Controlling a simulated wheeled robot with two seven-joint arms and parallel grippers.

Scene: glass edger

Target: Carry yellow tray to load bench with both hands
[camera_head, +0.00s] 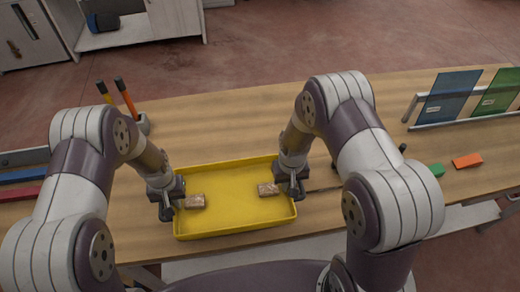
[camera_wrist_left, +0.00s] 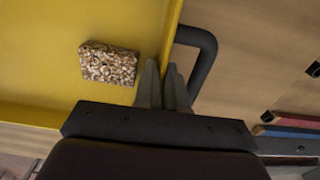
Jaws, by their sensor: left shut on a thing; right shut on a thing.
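The yellow tray (camera_head: 238,193) is at the front of the wooden bench, between my two grippers. I cannot tell whether it rests on the wood or is slightly above it. Two brown speckled blocks lie in it, a left one (camera_head: 194,201) and a right one (camera_head: 268,190). My left gripper (camera_head: 166,209) is shut at the tray's left side. In the left wrist view its fingers (camera_wrist_left: 165,88) close at the tray's wall, beside a dark handle (camera_wrist_left: 209,62). My right gripper (camera_head: 294,188) is shut at the tray's right side; its fingertips are partly hidden.
The wooden bench (camera_head: 220,125) is clear behind the tray. A grey holder (camera_head: 143,123) with orange- and yellow-handled tools stands at back left. A rack with blue (camera_head: 449,97) and green (camera_head: 498,92) panes is at right, near an orange block (camera_head: 467,160) and a green piece (camera_head: 436,170).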

